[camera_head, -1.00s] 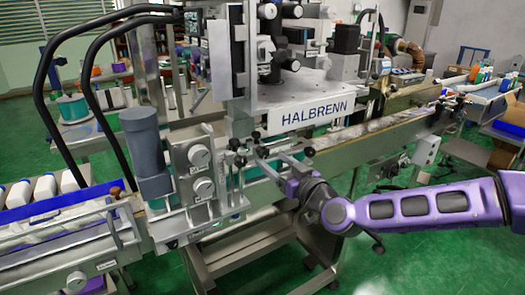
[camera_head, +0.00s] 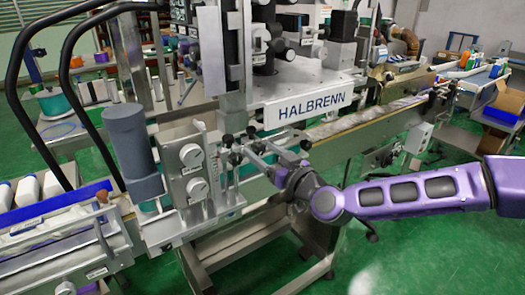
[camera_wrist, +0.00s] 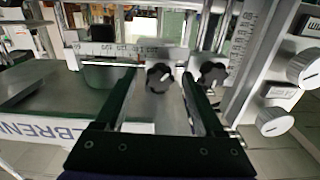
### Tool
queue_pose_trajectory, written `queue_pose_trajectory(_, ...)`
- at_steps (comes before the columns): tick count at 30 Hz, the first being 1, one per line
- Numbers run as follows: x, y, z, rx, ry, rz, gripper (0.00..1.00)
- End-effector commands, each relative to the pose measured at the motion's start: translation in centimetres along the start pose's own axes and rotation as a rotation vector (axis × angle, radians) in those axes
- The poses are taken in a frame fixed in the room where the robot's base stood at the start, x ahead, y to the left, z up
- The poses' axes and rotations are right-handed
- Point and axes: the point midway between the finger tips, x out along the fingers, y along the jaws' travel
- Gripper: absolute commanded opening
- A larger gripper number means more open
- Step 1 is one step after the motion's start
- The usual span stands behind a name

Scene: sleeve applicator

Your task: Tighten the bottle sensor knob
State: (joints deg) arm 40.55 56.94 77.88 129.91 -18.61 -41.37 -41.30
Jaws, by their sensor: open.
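Two black star-shaped knobs sit side by side at the front of the machine in the wrist view, a left one (camera_wrist: 158,77) and a right one (camera_wrist: 213,73). I cannot tell which is the bottle sensor knob. My gripper (camera_wrist: 158,84) is open, its dark fingers pointing towards the knobs. The left knob appears between the fingertips; the right one is just outside the right finger. I cannot tell whether the fingers touch a knob. In the head view, my gripper (camera_head: 252,150) points left at a cluster of small dark knobs (camera_head: 228,140), partly hiding the mount there.
Ruler scales (camera_wrist: 130,50) run behind the knobs. Two round pale dials (camera_head: 191,155) are on a metal box left of my gripper, beside a grey cylinder (camera_head: 130,140). The HALBRENN machine head (camera_head: 310,105) stands above. A conveyor (camera_head: 370,125) runs to the back right. Green floor lies in front.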

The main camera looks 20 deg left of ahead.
Motion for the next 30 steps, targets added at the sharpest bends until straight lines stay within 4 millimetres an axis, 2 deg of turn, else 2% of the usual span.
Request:
queue_pose_trajectory(1, 0.00, 0.00, 0.00, 0.000, 0.000, 0.000, 0.71)
queue_pose_trajectory(2, 0.00, 0.00, 0.00, 0.000, 0.000, 0.000, 0.65)
queue_pose_trajectory(13, 0.00, -0.01, 0.00, 0.000, 0.000, 0.000, 0.00)
queue_pose_trajectory(23, 0.01, -0.01, -0.03, 0.023, 0.000, -0.001, 0.00)
queue_pose_trajectory(30, 0.03, 0.01, -0.10, 0.140, 0.000, 0.000, 0.00)
